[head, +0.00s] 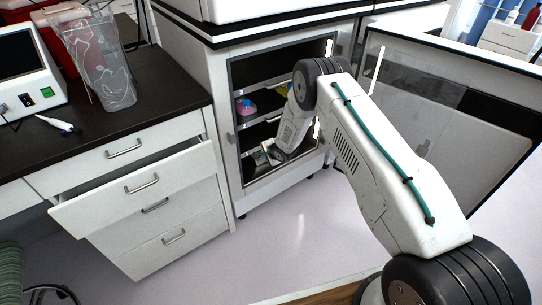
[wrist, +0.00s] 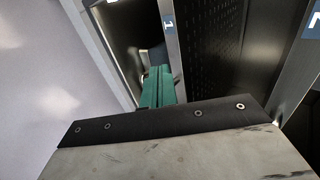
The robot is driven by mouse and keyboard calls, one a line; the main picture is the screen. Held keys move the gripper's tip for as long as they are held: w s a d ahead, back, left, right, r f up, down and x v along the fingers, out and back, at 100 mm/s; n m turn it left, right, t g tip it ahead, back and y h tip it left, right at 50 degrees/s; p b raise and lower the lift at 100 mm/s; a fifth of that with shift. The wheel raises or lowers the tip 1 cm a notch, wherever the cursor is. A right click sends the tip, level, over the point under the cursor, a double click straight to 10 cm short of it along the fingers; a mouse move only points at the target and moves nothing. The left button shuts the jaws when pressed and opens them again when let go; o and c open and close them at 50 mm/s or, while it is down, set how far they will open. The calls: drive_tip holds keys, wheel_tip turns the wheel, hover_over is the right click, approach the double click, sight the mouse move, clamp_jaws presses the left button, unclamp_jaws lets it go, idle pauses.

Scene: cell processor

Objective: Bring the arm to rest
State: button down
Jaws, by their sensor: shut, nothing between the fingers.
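My gripper (wrist: 159,75) shows in the wrist view as two teal fingers pressed together, with nothing between them. My arm reaches from the lower right into the open cabinet (head: 234,140) in the head view, and its far end is inside or right at the opening. The fingers cannot be made out clearly in the head view. In the wrist view the fingers point toward a dark gap beside a metal edge with a "1" label (wrist: 168,23).
The cabinet's glass door (head: 450,100) stands open at right, beside my arm. Shelves inside hold a small pink-and-blue item (head: 246,107). At left, a drawer (head: 140,185) is pulled out below the dark counter (head: 150,95). Clear floor (head: 300,230) lies in front.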

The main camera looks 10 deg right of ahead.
drive_tip(key=s+d+r+n+g+h, duration=0.2)
drive_tip(key=s+d+n+g, duration=0.15)
drive_tip(key=s, duration=0.35)
drive_tip(key=s+d+r+n+g+h, duration=0.15)
drive_tip(key=s+d, duration=0.25)
drive_tip(key=s, duration=0.4)
drive_tip(key=s+d+r+n+g, duration=0.1)
drive_tip(key=s+r+n+g, duration=0.1)
drive_tip(key=s+r, duration=0.6)
drive_tip(key=s+d+r+n+g+h, duration=0.15)
drive_tip(key=s+r, duration=0.25)
drive_tip(key=r, duration=0.8)
drive_tip(key=s+r+n+g, duration=0.25)
drive_tip(key=s+r, duration=0.35)
drive_tip(key=r, duration=0.4)
drive_tip(key=s+a+r+n+t, duration=0.1)
drive_tip(key=s+r, duration=0.8)
drive_tip(key=s, duration=0.3)
drive_tip(key=s+a+r+n+t+y, duration=0.1)
drive_tip(key=s+r+t, duration=0.1)
drive_tip(key=s+r, duration=0.8)
drive_tip(key=shift+s+a+r+n+t+y, duration=0.15)
drive_tip(key=shift+s+n+t+y, duration=0.2)
drive_tip(key=shift+s, duration=1.4)
